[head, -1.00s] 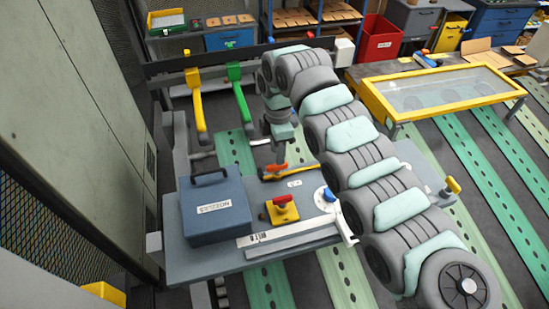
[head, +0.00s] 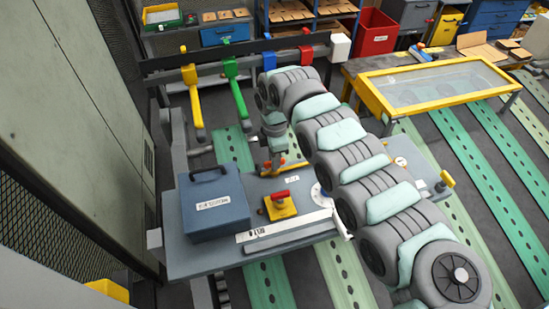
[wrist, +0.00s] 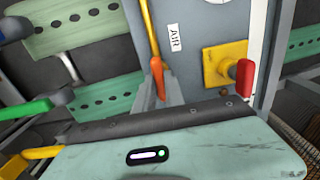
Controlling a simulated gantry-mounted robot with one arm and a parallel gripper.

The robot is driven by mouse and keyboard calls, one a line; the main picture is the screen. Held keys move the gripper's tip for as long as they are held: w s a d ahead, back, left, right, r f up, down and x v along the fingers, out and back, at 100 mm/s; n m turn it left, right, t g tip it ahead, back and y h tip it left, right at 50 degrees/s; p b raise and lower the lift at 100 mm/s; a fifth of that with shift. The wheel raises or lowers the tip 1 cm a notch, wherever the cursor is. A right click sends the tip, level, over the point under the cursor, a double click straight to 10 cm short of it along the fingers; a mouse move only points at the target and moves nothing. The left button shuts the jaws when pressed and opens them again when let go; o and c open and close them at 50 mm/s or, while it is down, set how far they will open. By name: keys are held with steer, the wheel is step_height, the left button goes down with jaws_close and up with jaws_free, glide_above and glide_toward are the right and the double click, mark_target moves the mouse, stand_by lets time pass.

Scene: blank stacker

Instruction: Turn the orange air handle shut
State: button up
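The orange air handle (wrist: 157,80) sits at the end of a yellow pipe (wrist: 148,25), beside a white "AIR" label (wrist: 175,38) on the grey-blue panel. In the wrist view it points down toward my gripper (wrist: 168,92), whose grey fingers show close around or beside its end. I cannot tell whether they touch it. In the head view my gripper (head: 272,166) is low over the bench at the handle, and partly hides the handle and pipe. The finger gap is too small to judge.
A red knob on a yellow block (head: 280,207) stands close in front of my gripper. A blue box (head: 214,203) is to the left. A white-labelled bar (head: 285,232) lies along the bench front. Yellow (head: 194,95) and green (head: 235,88) levers hang behind.

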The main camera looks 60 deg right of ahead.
jaws_close()
steer(key=shift+m, duration=0.4)
steer(key=m, duration=0.3)
steer(key=shift+m, duration=0.4)
steer(key=m, duration=0.4)
steer(key=shift+m+b, duration=0.3)
steer(key=shift+b, duration=0.1)
steer(key=m, duration=0.5)
steer(key=shift+r, duration=0.1)
steer(key=shift+m+p, duration=0.5)
steer(key=shift+m, duration=1.3)
